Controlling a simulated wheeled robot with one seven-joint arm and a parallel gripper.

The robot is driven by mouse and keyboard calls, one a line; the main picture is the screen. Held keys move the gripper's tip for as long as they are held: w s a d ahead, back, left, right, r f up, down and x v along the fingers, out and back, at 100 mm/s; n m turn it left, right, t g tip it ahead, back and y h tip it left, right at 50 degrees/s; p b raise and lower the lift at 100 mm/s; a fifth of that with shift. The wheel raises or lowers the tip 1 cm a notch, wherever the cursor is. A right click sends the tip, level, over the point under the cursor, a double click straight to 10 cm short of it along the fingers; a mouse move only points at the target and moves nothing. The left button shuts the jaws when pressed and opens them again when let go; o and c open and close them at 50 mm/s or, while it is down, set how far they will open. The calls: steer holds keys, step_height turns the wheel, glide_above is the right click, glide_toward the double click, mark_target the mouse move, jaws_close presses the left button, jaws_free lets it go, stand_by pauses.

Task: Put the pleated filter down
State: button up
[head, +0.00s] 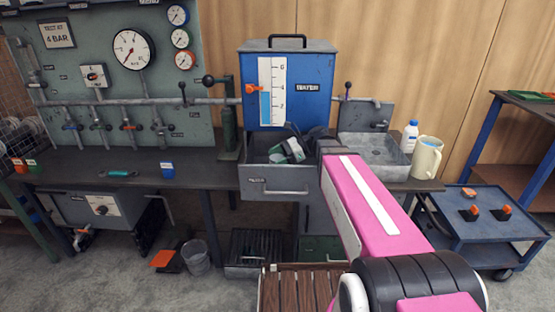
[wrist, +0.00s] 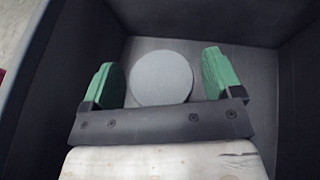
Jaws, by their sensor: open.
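A light grey round disc, seemingly the end of the pleated filter (wrist: 161,80), lies between the fingers in the wrist view, over the floor of a dark metal bin (wrist: 235,25). My gripper (wrist: 161,70) has green pads and is open, with a narrow gap on each side of the disc. In the head view my gripper (head: 285,153) is down inside the grey open bin (head: 275,187) below the blue water tank. The pleats and the disc's underside are hidden, and I cannot make out the filter for certain in the head view.
The blue tank (head: 311,95) stands close behind the bin. A sink (head: 378,150), white bottle (head: 410,137) and cream jug (head: 427,158) are to the right. A blue cup (head: 167,168) and teal tool (head: 118,174) lie on the bench (head: 200,185) at left. The bin walls surround my gripper.

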steer(key=shift+w+f, duration=0.1)
steer(key=shift+f, duration=0.25)
steer(key=shift+w+r, duration=0.1)
steer(key=shift+r, duration=0.45)
steer(key=v, duration=0.7)
steer(key=shift+d, duration=0.25)
steer(key=shift+r, duration=0.1)
